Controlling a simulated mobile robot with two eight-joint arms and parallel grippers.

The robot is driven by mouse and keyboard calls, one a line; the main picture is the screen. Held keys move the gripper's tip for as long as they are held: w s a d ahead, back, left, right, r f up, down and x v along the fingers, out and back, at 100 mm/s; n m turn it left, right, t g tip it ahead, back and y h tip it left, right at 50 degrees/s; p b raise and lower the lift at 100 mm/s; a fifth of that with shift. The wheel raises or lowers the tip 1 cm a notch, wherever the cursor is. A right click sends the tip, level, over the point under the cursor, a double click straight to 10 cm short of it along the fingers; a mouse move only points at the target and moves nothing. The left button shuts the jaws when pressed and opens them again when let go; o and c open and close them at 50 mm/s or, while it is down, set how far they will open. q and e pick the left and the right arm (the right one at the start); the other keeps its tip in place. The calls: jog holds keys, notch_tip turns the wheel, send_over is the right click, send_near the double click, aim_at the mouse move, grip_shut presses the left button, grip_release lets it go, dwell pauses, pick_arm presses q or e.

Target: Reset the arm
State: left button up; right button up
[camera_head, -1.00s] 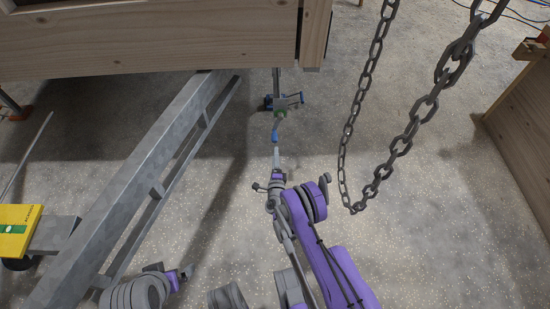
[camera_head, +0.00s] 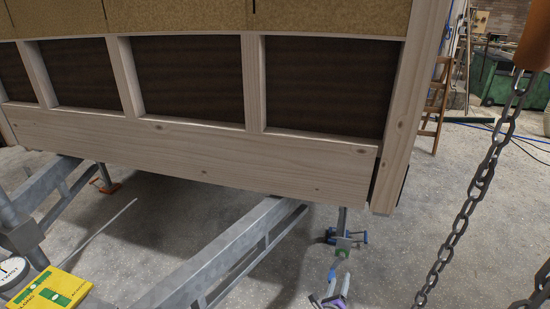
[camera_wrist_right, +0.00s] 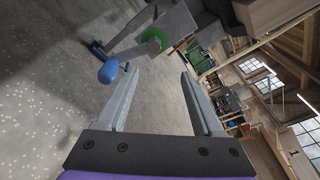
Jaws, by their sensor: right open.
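My right gripper (camera_head: 337,288) shows at the bottom edge of the head view, with the rest of its arm out of frame. In the right wrist view its two grey fingers (camera_wrist_right: 163,76) stand apart with nothing between them. A blue handle (camera_wrist_right: 108,72) and a green ring (camera_wrist_right: 153,40) on a grey metal post lie just beyond the fingertips, toward the upper left. In the head view the handle (camera_head: 332,275) is just above the gripper. I cannot tell whether they touch. My left gripper is out of view.
A wooden hut wall (camera_head: 200,155) sits over a galvanized trailer frame (camera_head: 225,255). A support with a blue foot (camera_head: 347,237) stands near the wall's corner. A chain (camera_head: 470,205) hangs at right.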

jog(key=s+d+r+m+g, duration=0.25)
jog(key=s+r+m, duration=0.35)
jog(key=r+m, duration=0.35)
jog(key=s+d+r+m+g, duration=0.2)
jog(key=s+r+m+g, duration=0.2)
jog(key=s+r+m, duration=0.5)
jog(key=s+a+m+g+y, duration=0.25)
jog(key=s+a+m, duration=0.25)
jog(key=s+m, duration=0.75)
jog(key=s+a+m+g+y, duration=0.2)
jog(key=s+a+m+y, duration=0.25)
jog(key=s+m, duration=0.75)
pick_arm(q)
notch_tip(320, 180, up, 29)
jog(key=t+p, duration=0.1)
jog(key=p, duration=2.5)
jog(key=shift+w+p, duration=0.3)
pick_arm(e)
notch_tip(320, 180, up, 29)
jog(key=s+a+n, duration=0.1)
jog(key=s+n, duration=0.1)
jog(key=shift+s+a+t, duration=0.2)
jog(key=shift+s+t, duration=0.05)
jog(key=shift+t, duration=0.15)
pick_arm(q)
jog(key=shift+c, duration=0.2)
pick_arm(e)
jog(key=shift+s, duration=0.1)
